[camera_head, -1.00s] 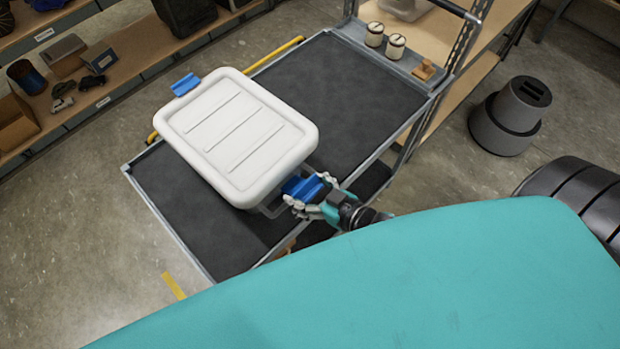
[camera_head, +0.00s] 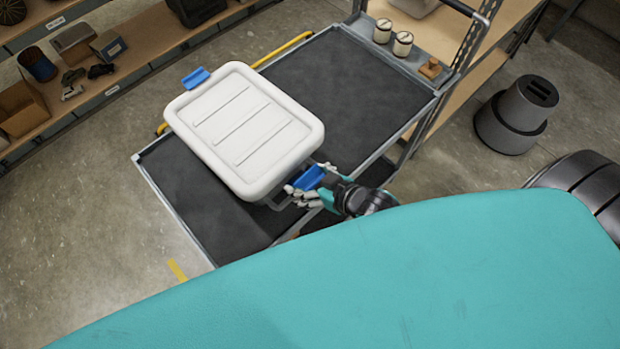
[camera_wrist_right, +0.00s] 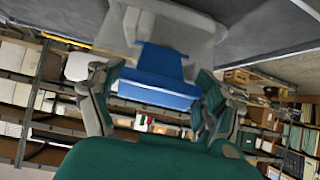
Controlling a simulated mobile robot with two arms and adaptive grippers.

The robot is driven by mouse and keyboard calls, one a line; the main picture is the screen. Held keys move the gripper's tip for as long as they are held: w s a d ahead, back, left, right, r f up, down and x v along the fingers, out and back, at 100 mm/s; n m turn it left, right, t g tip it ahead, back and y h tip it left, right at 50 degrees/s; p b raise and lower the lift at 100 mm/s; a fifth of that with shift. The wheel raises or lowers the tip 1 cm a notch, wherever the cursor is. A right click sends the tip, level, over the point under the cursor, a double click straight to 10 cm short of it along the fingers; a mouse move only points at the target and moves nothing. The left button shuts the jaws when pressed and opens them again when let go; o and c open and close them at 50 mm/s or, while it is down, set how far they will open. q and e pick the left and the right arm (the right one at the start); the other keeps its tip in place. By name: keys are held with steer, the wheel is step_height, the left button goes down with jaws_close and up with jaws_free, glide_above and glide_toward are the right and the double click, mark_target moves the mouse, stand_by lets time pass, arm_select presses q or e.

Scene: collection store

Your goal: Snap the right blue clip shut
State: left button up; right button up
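A grey storage box with a white lid (camera_head: 245,130) stands on the cart. A blue clip (camera_head: 309,177) is at the box's end near my right arm, tilted out from the lid; it also shows in the right wrist view (camera_wrist_right: 158,85). Another blue clip (camera_head: 195,77) is at the opposite end of the lid. My right gripper (camera_head: 307,183) is open, with its fingers on either side of the near clip. In the right wrist view the gripper (camera_wrist_right: 155,105) has the clip between its spread fingers. Whether they touch the clip is unclear. My left gripper is out of view.
The cart's dark top (camera_head: 350,85) has free room right of the box. Two small jars (camera_head: 392,37) and a wooden block (camera_head: 431,68) stand on a ledge at its far right end. A grey step stool (camera_head: 515,115) stands on the floor beyond.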

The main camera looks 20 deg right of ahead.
steer(key=o, duration=0.3)
steer(key=v, duration=1.2)
